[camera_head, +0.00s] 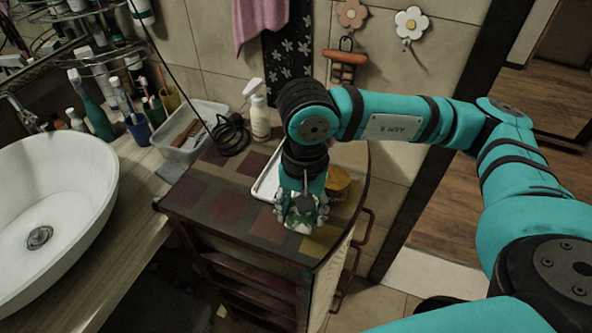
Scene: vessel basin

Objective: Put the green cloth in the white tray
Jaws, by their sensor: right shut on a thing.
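My right gripper (302,208) is over the front part of the cabinet top, pointing down. It is shut on the green cloth (300,222), which shows as a small patch of green and white pattern between and below the fingers. Whether the cloth touches the cabinet top I cannot tell. The white tray (264,187) lies on the cabinet just behind and left of the gripper; my arm hides most of it, and only its left edge shows. My left gripper is not in view.
A yellowish round jar (338,184) stands close to the right of my gripper. A spray bottle (257,110), a coiled black cable (230,135) and a clear bin (192,130) are behind left. The white basin (60,200) is far left. The checkered cabinet top (215,205) is bare at front left.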

